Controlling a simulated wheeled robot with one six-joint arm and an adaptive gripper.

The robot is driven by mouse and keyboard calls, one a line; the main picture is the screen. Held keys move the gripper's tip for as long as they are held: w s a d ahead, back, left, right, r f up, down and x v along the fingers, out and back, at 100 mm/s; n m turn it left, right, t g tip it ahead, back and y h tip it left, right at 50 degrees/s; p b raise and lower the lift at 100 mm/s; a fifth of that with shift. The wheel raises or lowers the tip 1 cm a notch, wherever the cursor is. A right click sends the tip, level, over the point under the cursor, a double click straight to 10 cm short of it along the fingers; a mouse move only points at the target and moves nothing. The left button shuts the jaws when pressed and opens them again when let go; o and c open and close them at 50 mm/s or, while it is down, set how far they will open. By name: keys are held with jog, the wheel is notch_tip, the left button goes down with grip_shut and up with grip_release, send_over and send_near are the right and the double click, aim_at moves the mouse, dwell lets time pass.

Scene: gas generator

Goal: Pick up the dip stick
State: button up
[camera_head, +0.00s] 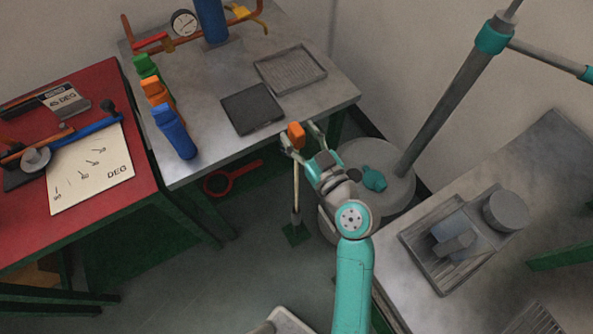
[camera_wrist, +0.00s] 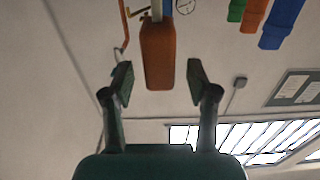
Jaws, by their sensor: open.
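The dip stick has an orange block handle (camera_head: 296,135) and what looks like its pale thin rod (camera_head: 296,190) runs down below it toward a small dark green plate (camera_head: 296,234) on the floor. My gripper (camera_head: 301,138) is open, with its fingers on either side of the handle in the head view. In the wrist view the handle (camera_wrist: 158,55) is upright, centred ahead of my open fingertips (camera_wrist: 160,82). Gaps show on both sides, and I see no contact.
A grey metal table (camera_head: 215,135) holds blue, orange and green handled items, a dark plate (camera_head: 252,109) and a mesh tray (camera_head: 290,69). A round drum (camera_head: 390,205) stands right of my gripper. A red table (camera_head: 90,190) is left, a grey bench (camera_head: 540,160) right.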

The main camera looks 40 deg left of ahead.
jog(key=shift+x, duration=0.9)
grip_shut()
jog(key=shift+r, duration=0.15)
